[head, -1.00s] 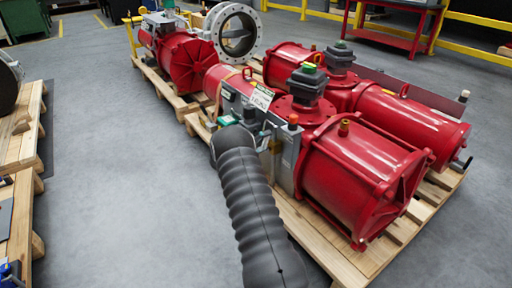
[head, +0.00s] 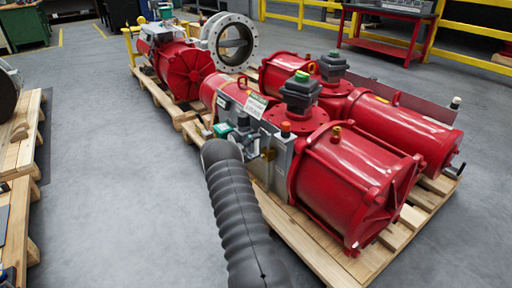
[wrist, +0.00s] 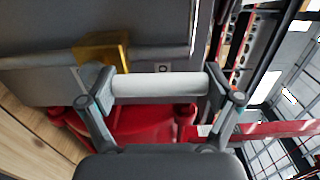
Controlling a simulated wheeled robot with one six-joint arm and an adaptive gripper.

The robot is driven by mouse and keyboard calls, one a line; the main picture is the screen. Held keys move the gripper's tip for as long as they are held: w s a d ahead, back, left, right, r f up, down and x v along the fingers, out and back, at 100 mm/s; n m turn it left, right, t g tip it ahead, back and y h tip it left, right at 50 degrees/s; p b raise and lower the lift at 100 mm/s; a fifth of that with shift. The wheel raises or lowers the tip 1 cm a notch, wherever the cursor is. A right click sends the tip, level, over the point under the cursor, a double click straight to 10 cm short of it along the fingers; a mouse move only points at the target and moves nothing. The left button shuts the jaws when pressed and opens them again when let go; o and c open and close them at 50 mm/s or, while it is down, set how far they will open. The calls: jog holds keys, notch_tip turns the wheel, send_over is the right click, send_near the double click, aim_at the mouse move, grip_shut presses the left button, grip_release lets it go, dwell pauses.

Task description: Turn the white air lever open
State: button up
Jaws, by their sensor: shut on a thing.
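The white lever (wrist: 160,86) is a pale bar lying across the wrist view. My gripper (wrist: 160,84) has one finger at each end of the bar and is shut on it. A brass fitting (wrist: 103,48) sits just beyond the left finger, against a grey box (wrist: 40,80). My dark ribbed arm reaches up to this box. The lever and my fingers cannot be made out in the head view.
The actuators stand on wooden pallets (head: 290,238). Another red actuator with a grey flanged valve (head: 233,42) stands behind. Grey floor (head: 110,150) on the left is clear, up to another pallet (head: 22,150).

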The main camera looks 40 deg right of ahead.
jog(key=o, duration=1.4)
jog(key=shift+w+a, duration=0.15)
jog(key=shift+a, duration=0.05)
jog(key=shift+w+a, duration=0.1)
jog(key=shift+a, duration=0.05)
jog(key=shift+s+d, duration=0.2)
jog(key=shift+d, duration=0.1)
jog(key=w+a, duration=0.1)
jog(key=a, duration=1.1)
